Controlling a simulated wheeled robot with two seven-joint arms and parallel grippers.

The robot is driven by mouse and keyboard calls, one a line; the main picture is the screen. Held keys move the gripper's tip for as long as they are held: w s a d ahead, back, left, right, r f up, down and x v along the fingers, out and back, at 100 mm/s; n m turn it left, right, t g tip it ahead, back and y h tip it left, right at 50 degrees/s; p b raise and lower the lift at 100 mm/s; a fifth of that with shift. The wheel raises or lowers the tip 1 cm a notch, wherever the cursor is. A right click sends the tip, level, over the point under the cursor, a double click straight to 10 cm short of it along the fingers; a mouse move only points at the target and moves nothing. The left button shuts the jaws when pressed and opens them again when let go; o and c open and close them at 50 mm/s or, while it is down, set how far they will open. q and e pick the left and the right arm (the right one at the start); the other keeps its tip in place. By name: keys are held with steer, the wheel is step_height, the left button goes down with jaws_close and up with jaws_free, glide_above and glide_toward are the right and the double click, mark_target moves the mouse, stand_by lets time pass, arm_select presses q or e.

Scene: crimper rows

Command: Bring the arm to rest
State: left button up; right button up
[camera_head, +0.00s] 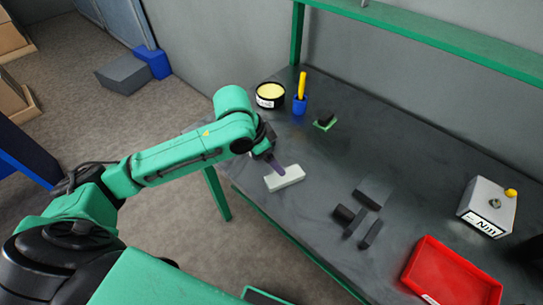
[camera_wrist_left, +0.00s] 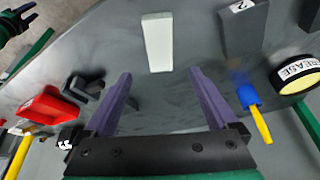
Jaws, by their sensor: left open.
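My left arm reaches in from the left over the near edge of the bench (camera_head: 320,215). My left gripper (camera_head: 277,166) has purple fingers and hangs close to a white block (camera_head: 287,180) on the bench. In the left wrist view the gripper (camera_wrist_left: 160,75) is open, with nothing between its fingers. The white block (camera_wrist_left: 157,45) lies just beyond the fingertips there, apart from them as far as I can see.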

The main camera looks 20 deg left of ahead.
arm_select(q)
steer(key=shift+s+a+r, duration=0.1)
steer(key=shift+s+r, duration=0.05)
steer(key=shift+r, duration=0.35)
